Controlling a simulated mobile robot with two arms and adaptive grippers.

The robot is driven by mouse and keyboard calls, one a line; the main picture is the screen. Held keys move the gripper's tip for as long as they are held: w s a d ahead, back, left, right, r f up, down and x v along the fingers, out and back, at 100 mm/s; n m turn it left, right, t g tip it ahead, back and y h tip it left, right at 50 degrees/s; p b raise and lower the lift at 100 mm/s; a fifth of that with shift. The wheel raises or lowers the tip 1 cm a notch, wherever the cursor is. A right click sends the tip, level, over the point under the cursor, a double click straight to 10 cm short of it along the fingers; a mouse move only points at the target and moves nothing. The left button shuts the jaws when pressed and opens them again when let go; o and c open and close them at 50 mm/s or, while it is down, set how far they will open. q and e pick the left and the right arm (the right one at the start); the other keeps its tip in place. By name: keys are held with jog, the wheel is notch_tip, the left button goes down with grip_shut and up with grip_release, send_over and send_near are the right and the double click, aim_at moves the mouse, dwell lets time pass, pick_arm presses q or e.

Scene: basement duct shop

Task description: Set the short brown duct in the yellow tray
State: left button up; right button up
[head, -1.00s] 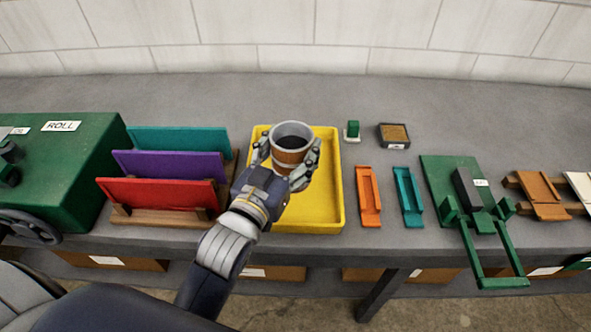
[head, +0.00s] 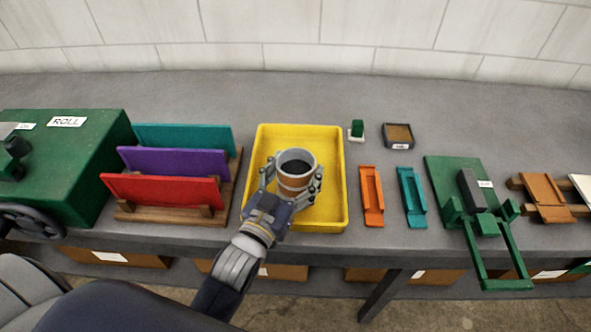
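The short brown duct (head: 294,185) is an upright open cylinder with a grey rim and dark inside. My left gripper (head: 294,188) has its fingers around the duct's sides, shut on it. The yellow tray (head: 334,140) lies on the bench, and the duct is over the middle of its floor. I cannot tell whether the duct's bottom touches the tray, since the gripper hides it. My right gripper is not in view.
Left of the tray stands a wooden rack (head: 232,185) with red, purple and teal panels. Right of it lie an orange channel (head: 371,196), a teal channel (head: 411,197) and a green hand brake (head: 480,215). A small dark box (head: 398,135) sits behind.

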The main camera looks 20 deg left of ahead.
pick_arm(q)
jog(key=shift+o, duration=0.5)
jog(key=shift+r, duration=0.1)
jog(key=shift+s, duration=0.1)
jog(key=s+a+b, duration=0.1)
jog(key=s+b, duration=0.1)
jog(key=s, duration=0.9)
jog(key=shift+s+a+b, duration=0.2)
jog(key=shift+s+b, duration=0.15)
jog(key=shift+b, duration=0.05)
